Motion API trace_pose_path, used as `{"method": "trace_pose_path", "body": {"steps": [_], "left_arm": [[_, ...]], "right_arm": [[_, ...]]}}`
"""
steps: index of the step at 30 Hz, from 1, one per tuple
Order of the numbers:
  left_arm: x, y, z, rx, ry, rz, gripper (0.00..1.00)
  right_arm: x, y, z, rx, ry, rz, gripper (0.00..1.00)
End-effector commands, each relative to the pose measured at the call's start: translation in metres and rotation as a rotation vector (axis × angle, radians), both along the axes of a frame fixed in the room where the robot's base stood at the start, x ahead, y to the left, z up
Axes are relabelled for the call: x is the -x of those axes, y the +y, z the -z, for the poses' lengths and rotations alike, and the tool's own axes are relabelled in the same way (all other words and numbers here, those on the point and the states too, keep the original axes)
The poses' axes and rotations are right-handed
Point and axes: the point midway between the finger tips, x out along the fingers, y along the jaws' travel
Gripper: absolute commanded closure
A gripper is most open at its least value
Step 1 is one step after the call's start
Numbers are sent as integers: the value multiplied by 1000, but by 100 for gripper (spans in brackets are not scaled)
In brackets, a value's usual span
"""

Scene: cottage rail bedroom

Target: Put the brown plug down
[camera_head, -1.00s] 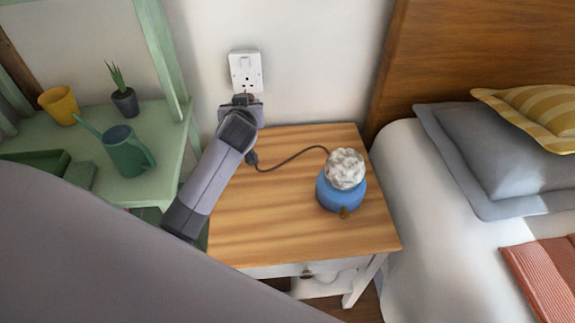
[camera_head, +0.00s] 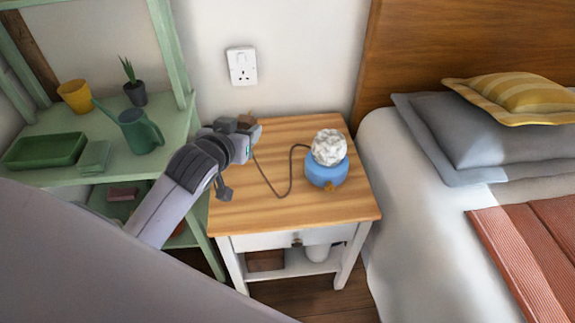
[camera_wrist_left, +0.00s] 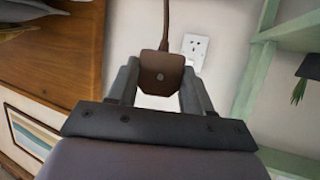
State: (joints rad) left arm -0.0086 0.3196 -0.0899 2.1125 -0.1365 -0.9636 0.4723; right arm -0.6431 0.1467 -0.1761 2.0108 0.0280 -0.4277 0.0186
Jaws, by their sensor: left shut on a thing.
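The brown plug (camera_head: 246,118) is between the fingers of my left gripper (camera_head: 243,128), which is shut on it. In the left wrist view the plug (camera_wrist_left: 162,72) shows clearly between the two fingers, with its cord running up out of view. In the head view the plug is held above the back left part of the wooden nightstand (camera_head: 290,205), apart from the wall socket (camera_head: 242,66). A dark cord loops from near the gripper to the blue lamp (camera_head: 326,172) with a white, rough globe. My right gripper is not in view.
The nightstand's front and middle are clear. A green shelf with a watering can (camera_head: 140,131), a tray (camera_head: 45,150) and pots stands on the left. The bed (camera_head: 420,210) is on the right. The socket also shows in the left wrist view (camera_wrist_left: 195,46).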

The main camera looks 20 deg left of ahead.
Motion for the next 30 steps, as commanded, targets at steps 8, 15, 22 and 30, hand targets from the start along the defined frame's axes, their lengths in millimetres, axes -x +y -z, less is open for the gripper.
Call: {"method": "trace_pose_path", "body": {"steps": [8, 15, 22, 30], "left_arm": [[3, -2, 40, -1, 7, 12, 80], [3, -2, 106, 0, 6, 10, 80], [3, -3, 149, 1, 2, 12, 80], [3, -3, 170, 2, 2, 11, 80]], "right_arm": [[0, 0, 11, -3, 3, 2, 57], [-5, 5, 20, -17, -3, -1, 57], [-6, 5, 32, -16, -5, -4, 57], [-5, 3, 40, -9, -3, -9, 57]]}}
